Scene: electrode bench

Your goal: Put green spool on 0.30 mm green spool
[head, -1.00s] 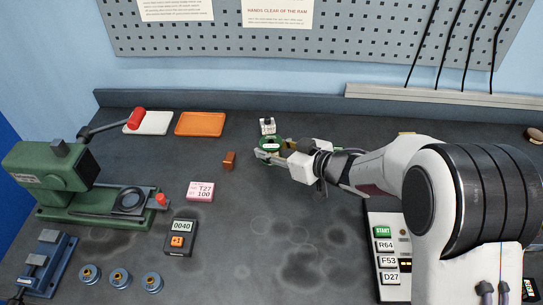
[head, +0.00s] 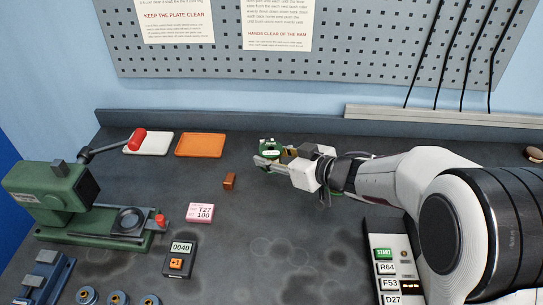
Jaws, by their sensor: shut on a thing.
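A green spool (head: 271,155) is held in my gripper (head: 268,163), beyond the middle of the bench toward the back wall. The jaws are shut on it, and it appears to be above the bench. Small white and dark details show at its top, too small to read. The small white item that stood behind it is now hidden or overlapped by the spool. I cannot tell whether the spool touches anything beneath it. I cannot make out a separate 0.30 mm green spool.
An orange tray (head: 200,145) and a white tray (head: 150,143) lie at the back left. A brown block (head: 230,181), a pink T27 100 box (head: 200,213) and a 0040 counter (head: 180,259) stand nearer. A green press (head: 60,200) is at left. The centre front is clear.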

